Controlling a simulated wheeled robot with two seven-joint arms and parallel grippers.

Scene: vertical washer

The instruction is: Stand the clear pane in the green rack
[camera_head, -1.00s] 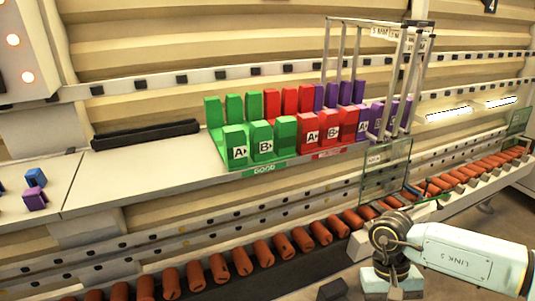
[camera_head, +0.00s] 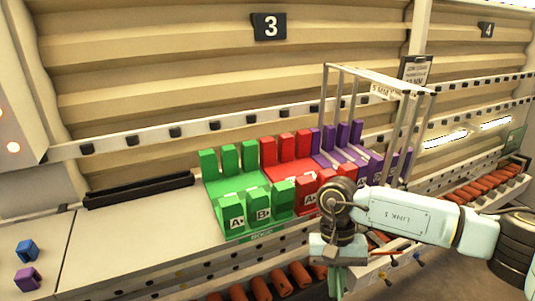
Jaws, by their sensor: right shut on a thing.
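The green rack (camera_head: 238,184) stands left of the centre on the light bench, with two rows of upright green blocks and slots between them. My right gripper (camera_head: 337,280) is low in front of the red section, to the right of the green rack and apart from it, and is shut. The clear pane in it can hardly be made out; a thin greenish strip (camera_head: 338,283) shows below the gripper and may be its edge. My right forearm covers part of the red and purple racks. My left gripper is not in view.
A red rack (camera_head: 290,172) and a purple rack (camera_head: 340,152) adjoin the green one. A metal frame (camera_head: 330,105) rises over the purple rack. Orange rollers (camera_head: 275,283) run below.

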